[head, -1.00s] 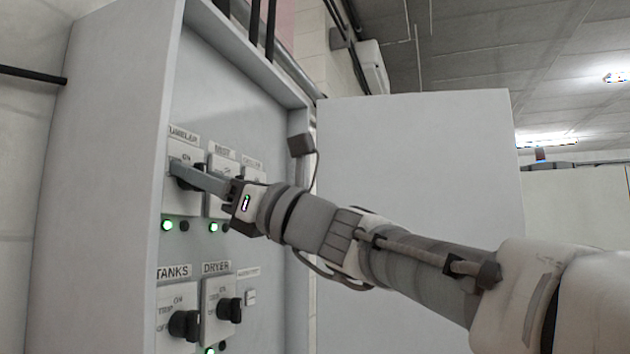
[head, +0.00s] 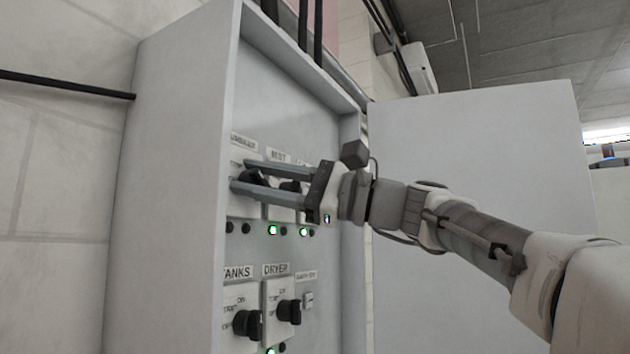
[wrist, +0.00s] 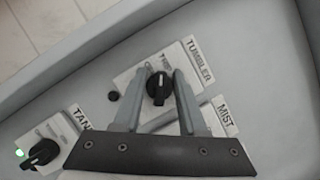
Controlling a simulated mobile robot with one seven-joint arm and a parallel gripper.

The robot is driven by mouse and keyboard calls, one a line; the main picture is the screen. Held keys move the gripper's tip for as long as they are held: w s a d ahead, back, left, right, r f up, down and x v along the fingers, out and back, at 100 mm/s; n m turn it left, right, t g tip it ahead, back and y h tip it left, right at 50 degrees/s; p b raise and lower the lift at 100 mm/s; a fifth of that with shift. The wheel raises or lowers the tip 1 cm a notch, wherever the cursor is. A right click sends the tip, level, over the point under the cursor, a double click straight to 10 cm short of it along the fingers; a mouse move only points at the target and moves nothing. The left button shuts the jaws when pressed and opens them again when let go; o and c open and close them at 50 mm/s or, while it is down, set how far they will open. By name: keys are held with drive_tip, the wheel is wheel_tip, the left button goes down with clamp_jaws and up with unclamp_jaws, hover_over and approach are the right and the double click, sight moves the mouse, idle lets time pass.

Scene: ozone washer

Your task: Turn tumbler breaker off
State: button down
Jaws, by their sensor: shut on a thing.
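The tumbler breaker is a light plate with a black rotary knob (wrist: 158,88), beside the TUMBLER label (wrist: 200,60). In the head view the knob (head: 256,180) is partly hidden by my fingers. My gripper (head: 240,174) reaches in from the right, with one finger on each side of the knob. In the wrist view my gripper (wrist: 159,72) is shut on the knob. The two lamps (head: 238,228) under the tumbler breaker look dark in the head view. I cannot clearly read the knob's position against its markings.
The MIST breaker (head: 280,209) is just right of the tumbler breaker, behind my fingers, with a green lamp lit below. The TANKS (head: 245,325) and DRYER (head: 288,312) knobs are below. The cabinet's side wall (head: 175,170) stands left and its open door (head: 475,165) right.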

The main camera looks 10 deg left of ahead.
drive_tip(key=n+h, duration=0.1)
drive_tip(key=n, duration=0.1)
drive_tip(key=n+g+p, duration=0.1)
drive_tip(key=n, duration=0.1)
drive_tip(key=shift+n+h, duration=0.4)
drive_tip(key=shift+f+n+h+p, duration=0.1)
drive_tip(key=shift+n+h+p, duration=0.45)
drive_tip(key=shift+n, duration=0.65)
drive_tip(key=shift+c, duration=2.4)
unclamp_jaws()
drive_tip(key=shift+d, duration=0.15)
drive_tip(key=w+d+b, duration=0.1)
drive_tip(key=w+d, duration=0.1)
drive_tip(key=d, duration=1.5)
